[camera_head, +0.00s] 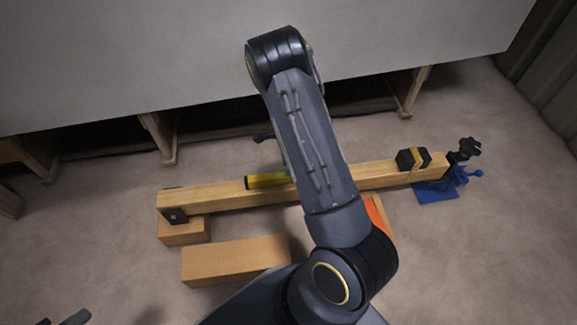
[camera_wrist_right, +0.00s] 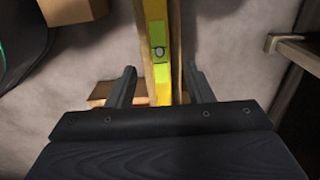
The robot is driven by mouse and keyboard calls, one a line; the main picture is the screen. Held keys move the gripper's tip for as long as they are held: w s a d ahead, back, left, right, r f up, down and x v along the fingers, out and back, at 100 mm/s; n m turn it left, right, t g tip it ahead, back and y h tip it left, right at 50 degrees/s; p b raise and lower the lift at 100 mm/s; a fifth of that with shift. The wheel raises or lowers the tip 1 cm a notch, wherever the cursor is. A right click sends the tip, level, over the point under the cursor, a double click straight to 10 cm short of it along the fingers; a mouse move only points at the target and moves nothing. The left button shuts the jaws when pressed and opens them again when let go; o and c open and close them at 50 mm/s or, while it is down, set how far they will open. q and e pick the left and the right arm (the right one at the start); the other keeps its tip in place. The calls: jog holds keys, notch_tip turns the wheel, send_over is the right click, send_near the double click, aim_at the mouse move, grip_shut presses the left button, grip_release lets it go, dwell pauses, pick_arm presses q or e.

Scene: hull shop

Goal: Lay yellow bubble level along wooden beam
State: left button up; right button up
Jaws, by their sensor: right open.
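The wooden beam (camera_head: 225,196) runs across the floor area in the head view, resting on a block at its left end. The yellow bubble level (camera_head: 266,181) lies on the beam, roughly parallel to it; my right arm hides its right part. In the right wrist view the level (camera_wrist_right: 157,30) shows its vial, with the beam (camera_wrist_right: 175,45) beside and under it. My right gripper (camera_wrist_right: 160,84) is open, one finger on each side of the level and beam, apart from them. Small grey tips at the lower left of the head view seem to be my left gripper (camera_head: 60,319).
A black block with a yellow band (camera_head: 412,159) sits on the beam's right part, near a blue clamp (camera_head: 440,188). A loose wooden block (camera_head: 235,261) lies in front. An orange item (camera_head: 379,217) is partly hidden by my arm. A large grey panel on wooden supports stands behind.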

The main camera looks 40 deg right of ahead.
jog(key=s+a+r+n+t+y+p, duration=0.1)
jog(key=s+a+r+n+t+y, duration=0.3)
jog(key=r, duration=0.8)
jog(key=s+a+r+n+g, duration=0.15)
jog(key=a+r+n, duration=0.4)
jog(key=r, duration=0.65)
jog(key=s+a+r+n+t, duration=0.1)
jog(key=s+a+r+n, duration=0.2)
jog(key=s+n, duration=0.3)
jog(key=s+a+r+n+t, duration=0.2)
jog(key=s+a+r+n, duration=0.2)
jog(key=s, duration=0.5)
jog(key=r+n, duration=0.1)
jog(key=n, duration=0.1)
jog(key=shift+s+r+n, duration=0.15)
jog(key=shift+s+n, duration=0.1)
jog(key=shift+n, duration=0.1)
jog(key=shift+a, duration=0.1)
notch_tip(320, 180, up, 31)
jog(key=p, duration=3.1)
